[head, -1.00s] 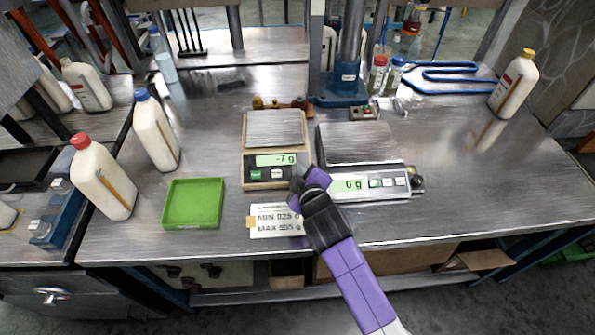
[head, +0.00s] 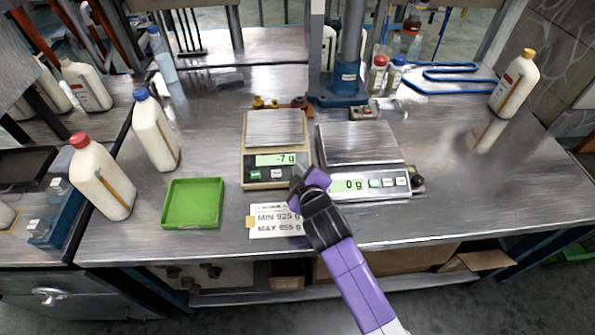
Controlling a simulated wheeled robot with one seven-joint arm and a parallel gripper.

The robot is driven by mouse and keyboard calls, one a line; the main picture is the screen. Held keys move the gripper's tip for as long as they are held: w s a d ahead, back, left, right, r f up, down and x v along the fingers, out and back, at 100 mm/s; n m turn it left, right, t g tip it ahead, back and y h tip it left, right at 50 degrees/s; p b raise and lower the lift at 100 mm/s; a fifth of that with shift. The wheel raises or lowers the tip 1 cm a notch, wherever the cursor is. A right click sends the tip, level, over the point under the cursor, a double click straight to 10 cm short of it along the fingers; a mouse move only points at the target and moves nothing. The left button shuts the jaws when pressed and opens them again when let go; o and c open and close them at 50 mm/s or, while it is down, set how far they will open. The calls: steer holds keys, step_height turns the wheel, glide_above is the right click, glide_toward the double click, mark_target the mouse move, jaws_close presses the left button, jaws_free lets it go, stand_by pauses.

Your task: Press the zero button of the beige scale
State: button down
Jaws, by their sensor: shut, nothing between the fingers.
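The beige scale (head: 247,158) stands on the metal table with an empty metal plate (head: 275,128). Its green display (head: 276,160) reads -7 g. Below the display are a green button (head: 254,177) and a white button (head: 277,173); the panel's right end is hidden behind my gripper. My gripper (head: 297,174) is shut and empty, its tip at the front right corner of the beige scale. I cannot tell whether it touches the panel.
A silver scale (head: 362,146) reading 0 g stands close on the right. A MIN/MAX card (head: 270,222) lies in front. A green tray (head: 193,204), a red-capped bottle (head: 101,180) and a blue-capped bottle (head: 155,132) are on the left.

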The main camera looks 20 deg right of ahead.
steer(key=shift+w+f, duration=0.1)
steer(key=shift+f, duration=0.3)
stand_by(0.3)
steer(key=shift+r, duration=0.15)
steer(key=shift+s+r+p, duration=0.25)
steer(key=shift+r+p, duration=0.3)
steer(key=shift+r, duration=0.1)
steer(key=r+p, duration=0.1)
steer(key=s+r+p, duration=0.1)
steer(key=r+p, duration=0.2)
steer(key=shift+s+a+r+p, duration=0.3)
steer(key=shift+s+r, duration=0.05)
stand_by(1.0)
